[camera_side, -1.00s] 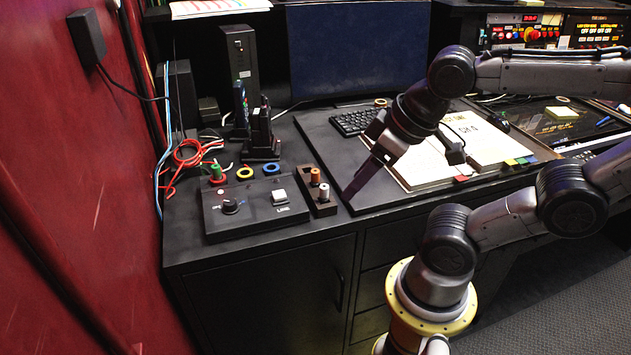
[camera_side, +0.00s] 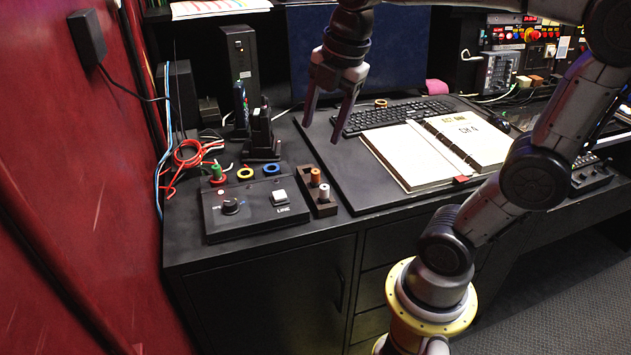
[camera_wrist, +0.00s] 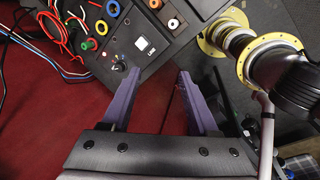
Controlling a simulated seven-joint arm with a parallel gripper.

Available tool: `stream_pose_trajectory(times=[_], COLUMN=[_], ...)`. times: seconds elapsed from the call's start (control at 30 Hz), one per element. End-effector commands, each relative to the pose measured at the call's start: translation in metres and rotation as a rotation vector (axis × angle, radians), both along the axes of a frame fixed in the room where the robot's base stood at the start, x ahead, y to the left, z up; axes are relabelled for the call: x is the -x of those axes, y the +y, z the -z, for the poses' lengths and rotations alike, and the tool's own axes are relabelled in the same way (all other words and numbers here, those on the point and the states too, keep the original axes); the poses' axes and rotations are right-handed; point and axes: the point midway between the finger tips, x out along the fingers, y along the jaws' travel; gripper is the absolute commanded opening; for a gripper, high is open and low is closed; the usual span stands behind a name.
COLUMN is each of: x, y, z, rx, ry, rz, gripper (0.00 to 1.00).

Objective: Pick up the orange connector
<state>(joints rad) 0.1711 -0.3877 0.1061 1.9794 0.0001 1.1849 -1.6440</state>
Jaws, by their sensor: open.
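The orange connector (camera_side: 315,177) is a small upright cylinder in a dark block (camera_side: 308,200) on the desk's left half. In the wrist view the connector (camera_wrist: 173,24) shows from above as an orange ring near the top. A grey-white connector (camera_side: 324,192) stands beside it in the same block. My gripper (camera_side: 325,122) is open and empty, its fingers pointing down, above the desk and apart from the connector. In the wrist view both purple fingers (camera_wrist: 159,75) are spread, with the connector beyond their tips.
A black control box (camera_side: 255,209) with a knob and white switch stands left of the block. Green, yellow and blue connectors, red wires (camera_side: 190,155) and dark upright devices (camera_side: 262,135) lie behind it. An open binder (camera_side: 415,155) and keyboard (camera_side: 385,115) occupy the right.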

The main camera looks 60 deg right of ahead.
Motion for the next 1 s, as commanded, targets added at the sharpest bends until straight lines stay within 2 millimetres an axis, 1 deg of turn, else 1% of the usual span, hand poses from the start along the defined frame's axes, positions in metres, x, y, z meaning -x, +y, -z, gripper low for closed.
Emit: stream_pose_trajectory(times=[0.03,0.1,0.2,0.3,0.4,0.5,0.57,0.67,0.8,0.9,1.0], x=[-0.017,-0.037,-0.057,-0.07,-0.073,-0.07,-0.07,-0.069,-0.068,-0.069,-0.069], y=[-0.014,-0.033,-0.06,-0.082,-0.095,-0.101,-0.102,-0.101,-0.101,-0.101,-0.101], z=[0.003,0.007,0.019,0.035,0.048,0.058,0.063,0.08,0.107,0.123,0.134], rx=[0.017,0.03,0.022,-0.002,-0.022,-0.033,-0.033,-0.035,-0.035,-0.033,-0.033], ry=[0.049,0.105,0.17,0.212,0.243,0.261,0.261,0.264,0.263,0.261,0.261], rz=[-0.067,-0.151,-0.194,-0.151,-0.119,-0.1,-0.097,-0.098,-0.098,-0.098,-0.098], gripper=[0.6,0.6,0.6,0.6,0.6,0.6,0.6,0.6,0.6,0.6,0.6])
